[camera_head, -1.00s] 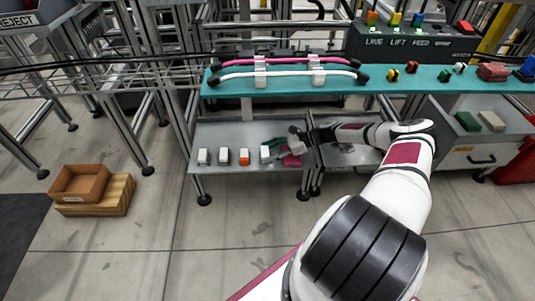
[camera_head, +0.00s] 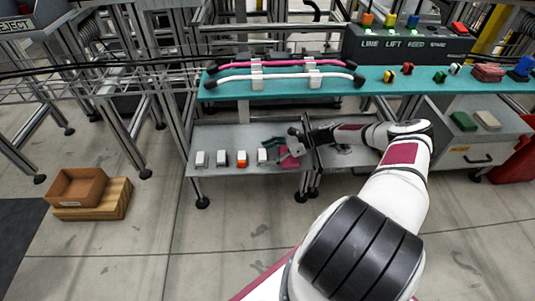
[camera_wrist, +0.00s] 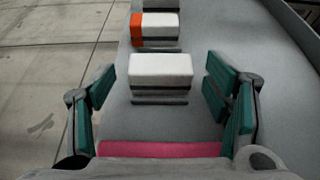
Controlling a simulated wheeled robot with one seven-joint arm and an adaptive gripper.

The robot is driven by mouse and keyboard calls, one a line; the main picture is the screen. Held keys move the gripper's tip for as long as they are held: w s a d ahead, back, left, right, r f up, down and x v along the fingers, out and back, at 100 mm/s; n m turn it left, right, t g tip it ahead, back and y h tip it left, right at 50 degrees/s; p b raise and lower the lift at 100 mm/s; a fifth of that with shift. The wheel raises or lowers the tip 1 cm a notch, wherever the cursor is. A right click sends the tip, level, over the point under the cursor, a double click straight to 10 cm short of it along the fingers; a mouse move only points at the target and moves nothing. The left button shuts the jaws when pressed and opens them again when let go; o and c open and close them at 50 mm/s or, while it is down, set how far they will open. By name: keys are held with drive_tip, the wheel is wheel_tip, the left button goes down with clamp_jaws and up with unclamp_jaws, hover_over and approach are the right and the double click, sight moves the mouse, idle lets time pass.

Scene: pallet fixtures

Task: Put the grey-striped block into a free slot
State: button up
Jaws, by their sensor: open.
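A white block with a dark grey band (camera_wrist: 160,75) lies ahead of my gripper (camera_wrist: 160,95) in the wrist view, near the middle of the gap between the fingertips. In the head view it seems to be the rightmost white block (camera_head: 262,155) on the lower grey shelf. My gripper (camera_head: 278,148) is open just right of it, with green finger pads and nothing clearly held. A block with an orange end (camera_wrist: 155,30) stands beyond; it also shows in the head view (camera_head: 242,158). Whether the blocks sit in slots, or where a free slot is, I cannot tell.
Two more white blocks (camera_head: 222,158) stand left of the orange one. A teal shelf (camera_head: 300,88) with pink and white hoses overhangs behind. A brown bin (camera_head: 76,187) on wood stands on the floor at left. The grey shelf (camera_wrist: 225,45) is bare right of the blocks.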

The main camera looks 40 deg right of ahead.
drive_tip(key=p+v, duration=0.2)
drive_tip(key=v, duration=0.9)
drive_tip(key=shift+s+p, duration=0.15)
drive_tip(key=shift+p, duration=0.25)
